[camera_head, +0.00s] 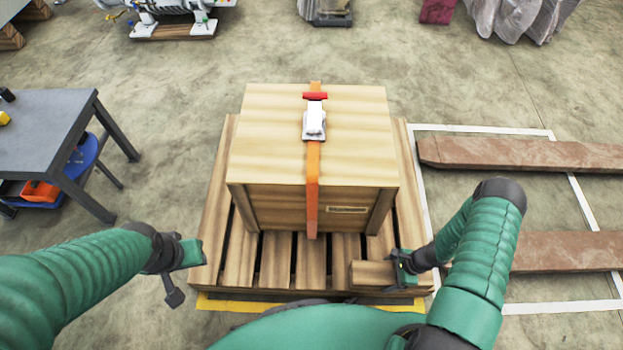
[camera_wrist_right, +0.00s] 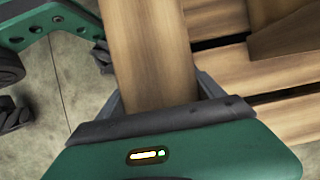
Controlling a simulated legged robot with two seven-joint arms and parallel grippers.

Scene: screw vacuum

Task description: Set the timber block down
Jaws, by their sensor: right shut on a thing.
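The timber block (camera_head: 371,273) is a short, pale brown wooden piece at the front right of the pallet (camera_head: 217,245). My right gripper (camera_head: 399,271) is shut on its right end. In the right wrist view the block (camera_wrist_right: 146,48) runs up between the two fingers of the gripper (camera_wrist_right: 160,95). The block lies over the pallet's slats; I cannot tell whether it touches them. My left gripper (camera_head: 188,272) is open and empty, off the pallet's front left side.
A wooden crate (camera_head: 270,135) with an orange strap (camera_head: 313,165) and buckle stands on the pallet, behind the block. A grey table (camera_head: 45,130) is at left. Two brown beams (camera_head: 520,154) lie on the floor at right, by white floor lines.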

